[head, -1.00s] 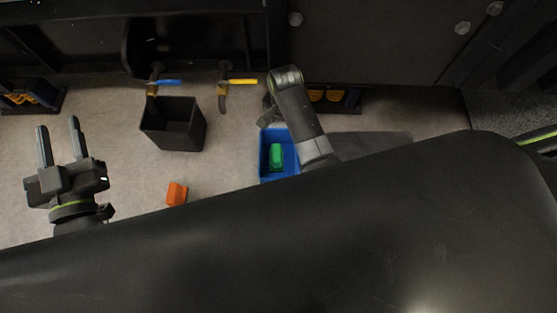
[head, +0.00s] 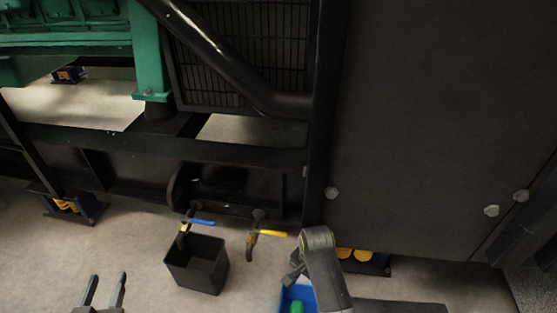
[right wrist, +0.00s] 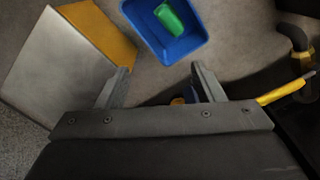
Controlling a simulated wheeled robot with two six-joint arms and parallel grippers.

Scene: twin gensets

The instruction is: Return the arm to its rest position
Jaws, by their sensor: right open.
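My right arm (head: 324,264) reaches down at the lower middle of the head view, beside a blue bin (head: 309,298) that is cut off by the bottom edge. In the right wrist view my right gripper (right wrist: 162,86) is open, with nothing between its fingers. The blue bin (right wrist: 157,43) lies beyond the fingertips there, with a green object (right wrist: 170,18) in it. My left gripper (head: 104,291) is at the bottom left of the head view, fingers apart and empty; its base is cut off.
A black open container (head: 197,266) stands under a blue-handled valve (head: 201,222). A yellow-handled valve (head: 272,233) is to its right. A dark frame and panel (head: 430,120) stand behind. A silver and yellow box (right wrist: 65,65) is left in the right wrist view.

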